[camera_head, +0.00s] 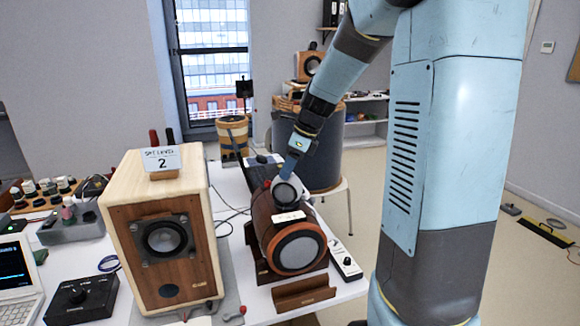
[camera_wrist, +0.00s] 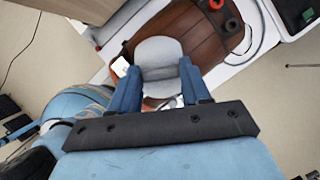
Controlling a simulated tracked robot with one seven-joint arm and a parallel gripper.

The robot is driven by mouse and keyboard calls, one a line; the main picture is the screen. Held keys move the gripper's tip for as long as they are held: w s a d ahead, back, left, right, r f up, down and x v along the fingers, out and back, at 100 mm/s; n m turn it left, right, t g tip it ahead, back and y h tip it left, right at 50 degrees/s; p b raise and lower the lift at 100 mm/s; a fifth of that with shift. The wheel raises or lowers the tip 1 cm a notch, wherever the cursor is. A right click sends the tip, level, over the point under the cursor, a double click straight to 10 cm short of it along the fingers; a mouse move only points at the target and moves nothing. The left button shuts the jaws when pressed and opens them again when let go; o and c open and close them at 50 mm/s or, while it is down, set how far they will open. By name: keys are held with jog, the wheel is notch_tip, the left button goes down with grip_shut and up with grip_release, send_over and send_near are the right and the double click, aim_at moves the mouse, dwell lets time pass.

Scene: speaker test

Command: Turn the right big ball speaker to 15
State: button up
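The brown barrel-shaped speaker (camera_head: 262,222) with an orange-ringed dark front lies on the table, right of a wooden box speaker. A round grey ball-like part (camera_head: 287,193) with a dark face sits on its top. The ball also shows in the wrist view (camera_wrist: 158,50), grey with a darker band, above the brown wooden body (camera_wrist: 205,35). My gripper (camera_head: 289,168) points down at the ball from above. In the wrist view its two blue fingers (camera_wrist: 158,75) stand apart, one on each side of the ball. Whether they touch it cannot be told. No level reading is legible on it.
The box speaker (camera_head: 165,245) carries a card (camera_head: 161,161) reading 2. A white power strip (camera_head: 345,262) lies right of the barrel, along the table's right edge.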

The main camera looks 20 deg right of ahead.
jog(key=c, duration=0.5)
jog(key=shift+w+n+g, duration=0.15)
jog(key=shift+n+g, duration=0.45)
jog(key=shift+n, duration=0.9)
jog(key=o, duration=1.1)
jog(key=shift+r, duration=0.1)
jog(key=v, duration=1.3)
jog(key=shift+d+r, duration=0.2)
jog(key=shift+d, duration=0.15)
jog(key=s+a+f+n+t+h, duration=0.1)
jog(key=s+n, duration=0.6)
jog(key=s, duration=0.1)
jog(key=s+a+f+n+t+h, duration=0.1)
jog(key=s+a+f+n+t, duration=0.1)
jog(key=s+n, duration=0.5)
jog(key=s+a+f+n+t+h, duration=0.1)
jog(key=s+a+n+h, duration=0.1)
jog(key=s+n, duration=0.5)
jog(key=shift+s+a+f, duration=0.1)
jog(key=shift+s+a, duration=0.05)
jog(key=shift+s, duration=0.75)
jog(key=shift+s+a+f, duration=0.1)
jog(key=shift+s, duration=0.8)
